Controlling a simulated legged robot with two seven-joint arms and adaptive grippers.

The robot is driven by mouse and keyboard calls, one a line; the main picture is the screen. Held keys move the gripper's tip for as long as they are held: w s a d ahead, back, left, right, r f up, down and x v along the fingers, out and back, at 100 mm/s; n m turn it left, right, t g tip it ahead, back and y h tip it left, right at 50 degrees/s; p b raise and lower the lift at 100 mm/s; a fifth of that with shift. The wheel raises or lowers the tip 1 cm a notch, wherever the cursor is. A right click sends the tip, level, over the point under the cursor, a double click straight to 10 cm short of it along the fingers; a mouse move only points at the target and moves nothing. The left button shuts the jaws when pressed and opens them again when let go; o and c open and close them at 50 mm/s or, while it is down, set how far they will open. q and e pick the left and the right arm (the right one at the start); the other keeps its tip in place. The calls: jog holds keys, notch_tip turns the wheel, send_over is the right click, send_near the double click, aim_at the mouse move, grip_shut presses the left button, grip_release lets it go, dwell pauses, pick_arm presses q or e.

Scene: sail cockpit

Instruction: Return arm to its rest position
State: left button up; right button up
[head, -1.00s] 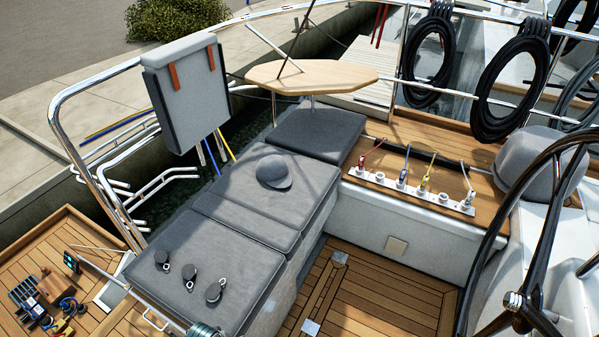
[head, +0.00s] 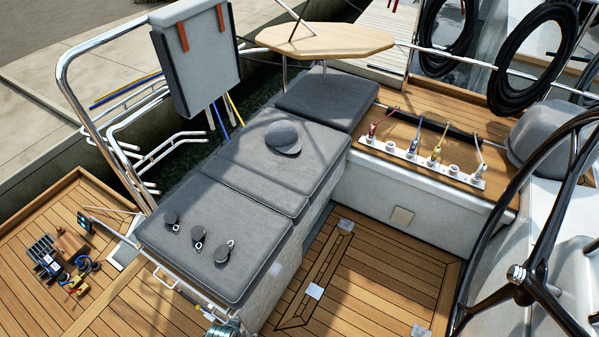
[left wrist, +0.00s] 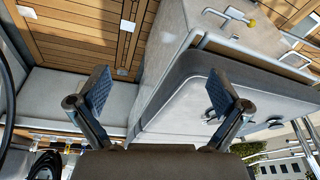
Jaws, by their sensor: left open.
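My left gripper (left wrist: 160,103) is open in the left wrist view, its two blue-padded fingers spread wide with nothing between them. Behind the fingers show the side of the cockpit bench and its grey cushion (left wrist: 262,83). Neither gripper shows clearly in the head view. My right gripper is not in view. In the head view, several dark round caps with small shackles (head: 199,235) lie on the near grey cushion (head: 250,265). A grey cap (head: 283,137) rests on the middle cushion.
A row of colored plugs on a white strip (head: 425,157) lies on the wooden ledge at right. The steering wheel (head: 524,285) stands at the right edge. Tools (head: 70,265) lie on the left deck. A wooden table (head: 325,41) stands at the back. The teak floor (head: 375,285) is clear.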

pick_arm(q)
jog(key=s+f+g+b, duration=0.1)
jog(key=s+f, duration=0.2)
jog(key=f, duration=0.9)
jog(key=s+f+b, duration=0.1)
jog(key=s+f, duration=0.3)
jog(key=f, duration=0.7)
jog(key=s+a+f+g+b, duration=0.1)
jog(key=s+a+f, duration=0.2)
jog(key=s+f, duration=0.9)
jog(key=shift+s+a+f+b, duration=0.2)
jog(key=shift+s+f+b, duration=0.2)
jog(key=shift+s, duration=0.65)
